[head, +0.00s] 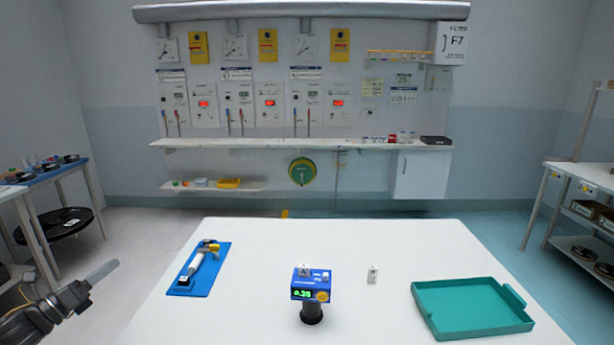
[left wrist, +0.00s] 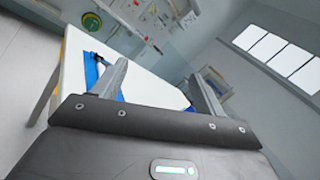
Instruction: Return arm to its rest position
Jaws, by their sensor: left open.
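My left gripper (head: 100,274) is at the lower left of the head view, beside the left edge of the white table (head: 330,245) and apart from everything on it. In the left wrist view its two fingers (left wrist: 160,88) stand apart with nothing between them. Past the fingers, that view shows the white table top (left wrist: 150,87) and part of the blue mat (left wrist: 91,72). My right gripper is in neither view.
On the table are a blue mat (head: 208,284) with a grey and yellow tool, a blue device with a green display (head: 311,284), a small white block (head: 373,275) and a teal tray (head: 472,308). A side table (head: 60,172) stands left, a shelf rack (head: 582,205) right.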

